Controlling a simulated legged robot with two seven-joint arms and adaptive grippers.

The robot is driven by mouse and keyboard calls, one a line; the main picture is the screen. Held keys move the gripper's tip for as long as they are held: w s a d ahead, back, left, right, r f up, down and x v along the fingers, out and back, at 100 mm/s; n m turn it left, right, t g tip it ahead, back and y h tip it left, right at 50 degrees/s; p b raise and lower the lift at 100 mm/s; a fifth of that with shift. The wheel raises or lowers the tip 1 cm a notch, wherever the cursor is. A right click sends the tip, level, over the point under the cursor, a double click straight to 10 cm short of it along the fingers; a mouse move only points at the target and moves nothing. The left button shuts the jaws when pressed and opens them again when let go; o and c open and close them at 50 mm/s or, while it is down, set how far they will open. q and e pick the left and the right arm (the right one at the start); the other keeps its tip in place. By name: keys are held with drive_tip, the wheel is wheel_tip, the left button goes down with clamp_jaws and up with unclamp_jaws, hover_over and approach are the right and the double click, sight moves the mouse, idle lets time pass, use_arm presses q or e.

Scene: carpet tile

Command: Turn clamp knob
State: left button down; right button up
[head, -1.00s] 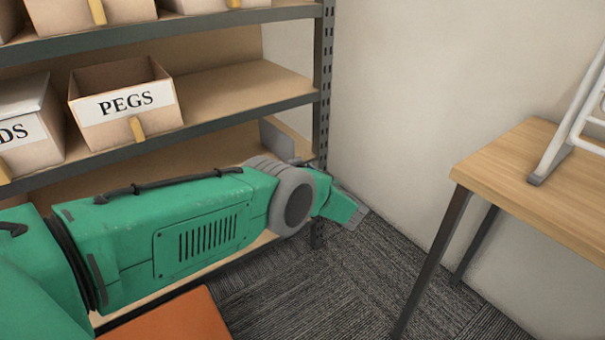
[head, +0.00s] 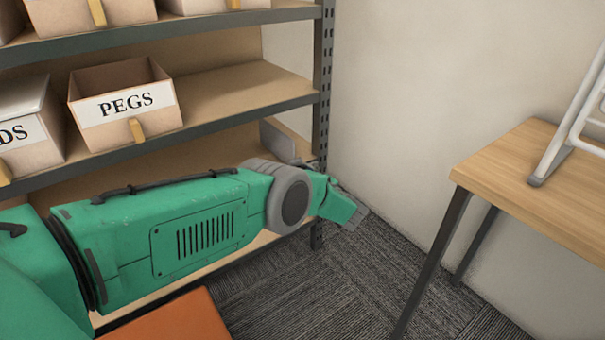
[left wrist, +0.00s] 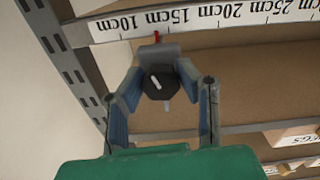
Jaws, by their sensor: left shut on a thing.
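The clamp (left wrist: 158,52) is a grey body with a red tip, at the shelf edge in the left wrist view. Its dark, rounded knob (left wrist: 154,87) with a small pale bar faces my wrist camera. My left gripper (left wrist: 160,75) has a finger on each side of the knob and is shut on it. In the head view my green left arm reaches across from the left to the shelf's right post. The clamp and knob cannot be made out there. My right gripper is in neither view.
A ruler strip (left wrist: 200,17) with centimetre marks runs along the shelf edge. The shelf's perforated post (head: 323,90) stands close by. A PEGS box (head: 125,104) sits on a shelf. A wooden table (head: 540,185) stands right; carpet lies between.

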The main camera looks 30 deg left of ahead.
use_arm(q)
drive_tip(key=n, duration=0.4)
drive_tip(key=shift+f+n, duration=0.1)
drive_tip(key=shift+n, duration=0.2)
drive_tip(key=n, duration=0.5)
drive_tip(key=shift+s, duration=0.1)
drive_tip(key=n, duration=0.4)
drive_tip(key=shift+d+n, duration=0.1)
drive_tip(key=shift+n, duration=0.3)
drive_tip(key=n, duration=0.4)
drive_tip(key=shift+f+n, duration=0.1)
drive_tip(key=shift+n, duration=0.2)
drive_tip(key=c, duration=1.2)
unclamp_jaws()
drive_tip(key=shift+f, duration=0.1)
drive_tip(key=shift+r, duration=0.2)
drive_tip(key=v, duration=1.2)
